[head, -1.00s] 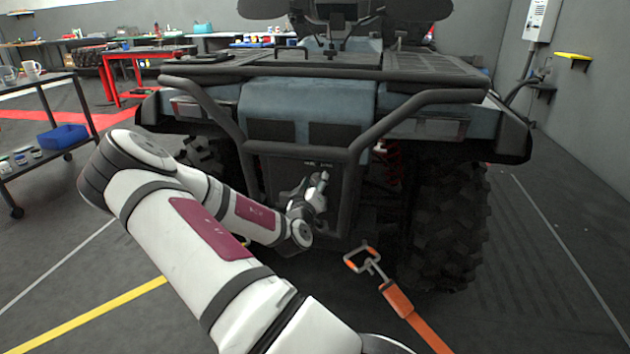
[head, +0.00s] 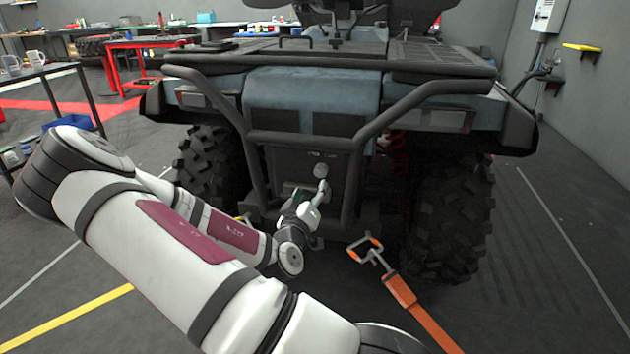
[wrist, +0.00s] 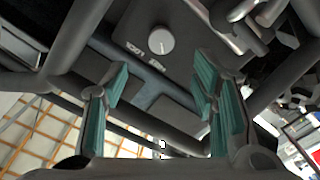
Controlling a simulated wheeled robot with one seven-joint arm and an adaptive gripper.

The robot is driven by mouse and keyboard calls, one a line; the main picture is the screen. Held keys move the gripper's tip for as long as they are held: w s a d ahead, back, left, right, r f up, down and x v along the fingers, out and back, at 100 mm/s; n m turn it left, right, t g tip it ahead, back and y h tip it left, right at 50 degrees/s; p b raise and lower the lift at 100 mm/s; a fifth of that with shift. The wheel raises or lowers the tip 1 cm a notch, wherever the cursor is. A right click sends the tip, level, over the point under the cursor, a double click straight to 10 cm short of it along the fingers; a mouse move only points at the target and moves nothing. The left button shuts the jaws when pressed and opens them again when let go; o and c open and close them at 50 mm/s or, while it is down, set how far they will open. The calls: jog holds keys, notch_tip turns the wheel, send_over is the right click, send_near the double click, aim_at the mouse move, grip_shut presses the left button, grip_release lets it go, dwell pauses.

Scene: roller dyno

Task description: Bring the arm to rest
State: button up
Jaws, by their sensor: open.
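My gripper (head: 312,205) is low in front of the quad bike's rear panel (head: 338,178), inside the dark tube frame. In the wrist view my gripper (wrist: 158,105) has its teal-padded fingers wide apart with nothing between them. A round grey knob (wrist: 160,40) on the panel shows ahead of the fingers, with white lettering beside it. The knob also shows in the head view (head: 320,170), just above the gripper. The gripper looks apart from the knob, but the exact gap is hard to tell.
The quad bike's tube bumper (head: 400,108) surrounds the gripper's area. An orange strap (head: 425,318) with a metal hook (head: 368,250) lies at right, near the rear tyre (head: 450,215). A cart with a blue bin (head: 68,122) stands at left. Open floor lies between.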

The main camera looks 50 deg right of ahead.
jog(key=shift+v, duration=0.85)
